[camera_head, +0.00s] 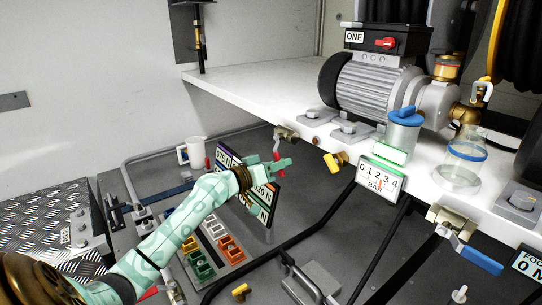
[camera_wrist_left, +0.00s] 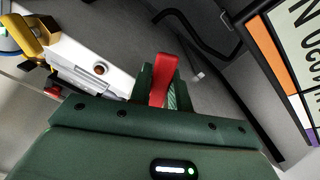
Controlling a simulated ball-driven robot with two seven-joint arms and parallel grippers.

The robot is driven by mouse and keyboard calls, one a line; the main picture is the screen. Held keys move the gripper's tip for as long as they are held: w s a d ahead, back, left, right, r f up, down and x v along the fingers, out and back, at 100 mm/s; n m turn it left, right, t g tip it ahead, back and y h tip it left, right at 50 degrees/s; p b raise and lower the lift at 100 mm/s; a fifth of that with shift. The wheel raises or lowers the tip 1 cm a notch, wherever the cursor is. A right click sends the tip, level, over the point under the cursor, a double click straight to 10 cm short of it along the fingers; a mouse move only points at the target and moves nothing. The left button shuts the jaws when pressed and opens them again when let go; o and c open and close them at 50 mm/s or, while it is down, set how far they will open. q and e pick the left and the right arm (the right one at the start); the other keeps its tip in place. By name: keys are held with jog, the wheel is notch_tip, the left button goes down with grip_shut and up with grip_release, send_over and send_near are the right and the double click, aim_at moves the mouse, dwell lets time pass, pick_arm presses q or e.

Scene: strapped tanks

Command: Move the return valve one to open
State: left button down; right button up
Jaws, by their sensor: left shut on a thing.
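A valve with a red lever (camera_head: 277,146) sits below the front edge of the white bench, and its metal body (camera_head: 287,134) is at the edge. The lever hangs roughly downward from the body. My left gripper (camera_head: 280,167) reaches in from the left and is shut on the red lever. In the left wrist view the red lever (camera_wrist_left: 159,78) stands between the green fingers (camera_wrist_left: 160,88). Part of the lever is hidden by the fingers. No label on this valve can be read. My right gripper is not in view.
A motor pump marked ONE (camera_head: 372,85) stands on the white bench (camera_head: 255,82). A yellow-handled valve (camera_head: 335,161), a gauge card (camera_head: 381,180) and a blue-handled valve (camera_head: 470,252) line the bench edge. Number panels (camera_head: 229,163) stand behind my left forearm. Coloured switches (camera_head: 205,262) lie below.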

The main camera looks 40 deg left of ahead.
pick_arm(q)
jog(key=shift+d+r+n+p, duration=0.3)
jog(key=shift+r+n+p, duration=0.05)
jog(key=shift+r+n, duration=0.15)
jog(key=shift+s+d+n, duration=0.15)
jog(key=shift+d+n, duration=0.15)
jog(key=shift+n, duration=0.4)
jog(key=shift+s+d+r+n, duration=0.1)
jog(key=shift+d+r+n, duration=0.3)
jog(key=shift+n, duration=0.5)
jog(key=shift+s+d+r+n, duration=0.1)
jog(key=shift+d+r+n, duration=0.25)
jog(key=shift+n, duration=0.55)
jog(key=shift+r, duration=0.1)
